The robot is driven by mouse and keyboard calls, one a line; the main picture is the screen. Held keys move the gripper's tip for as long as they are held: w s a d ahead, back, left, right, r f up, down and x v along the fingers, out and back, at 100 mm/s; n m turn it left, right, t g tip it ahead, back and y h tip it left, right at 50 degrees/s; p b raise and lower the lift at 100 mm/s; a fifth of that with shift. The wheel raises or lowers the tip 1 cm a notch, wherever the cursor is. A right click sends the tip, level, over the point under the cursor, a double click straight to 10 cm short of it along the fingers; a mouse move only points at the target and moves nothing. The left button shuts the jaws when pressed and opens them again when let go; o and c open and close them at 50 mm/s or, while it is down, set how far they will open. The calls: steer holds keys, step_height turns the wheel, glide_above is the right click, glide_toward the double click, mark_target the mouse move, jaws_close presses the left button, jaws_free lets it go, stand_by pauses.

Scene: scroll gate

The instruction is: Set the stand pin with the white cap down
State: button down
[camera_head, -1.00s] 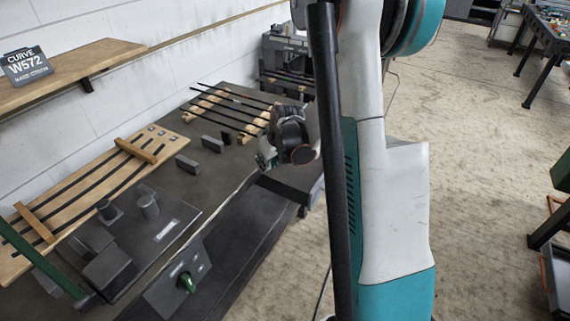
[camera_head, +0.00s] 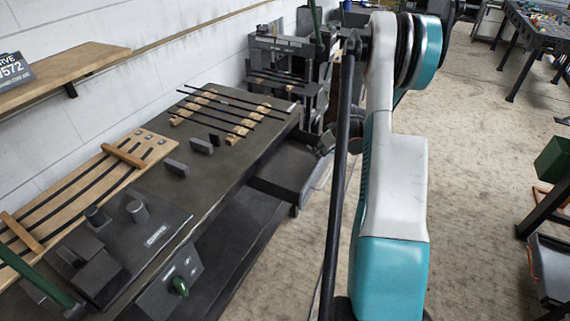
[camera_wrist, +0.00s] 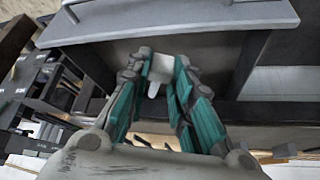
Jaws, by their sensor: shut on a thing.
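In the wrist view my gripper (camera_wrist: 154,92) shows its two teal-padded fingers closed around a small pale pin (camera_wrist: 154,88) with a whitish block-like top (camera_wrist: 161,66). The pin sits between the fingertips, with nothing visibly touching its far end. In the head view my gripper is mostly hidden behind my own arm and a dark upright bar, so the held pin cannot be made out there. The stand it belongs to cannot be told apart for certain.
A dark workbench (camera_head: 217,162) carries long black rods on wooden blocks (camera_head: 232,112) and small grey blocks (camera_head: 176,167). A wooden board with dark strips (camera_head: 75,185) lies at left. A grey machine (camera_head: 282,55) stands behind. Open concrete floor (camera_head: 470,150) lies to the right.

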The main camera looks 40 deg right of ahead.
steer(key=w+a+b, duration=0.2)
steer(key=w+a, duration=0.3)
steer(key=w, duration=0.8)
steer(key=shift+a+f+b, duration=0.2)
steer(key=shift+f+b, duration=1.75)
steer(key=shift+f, duration=3.75)
steer(key=shift+w+a+f, duration=0.1)
steer(key=shift+w+a, duration=0.05)
steer(key=shift+w, duration=0.2)
steer(key=shift+f+b, duration=0.6)
steer(key=shift+b, duration=0.1)
steer(key=c, duration=1.4)
jaws_free()
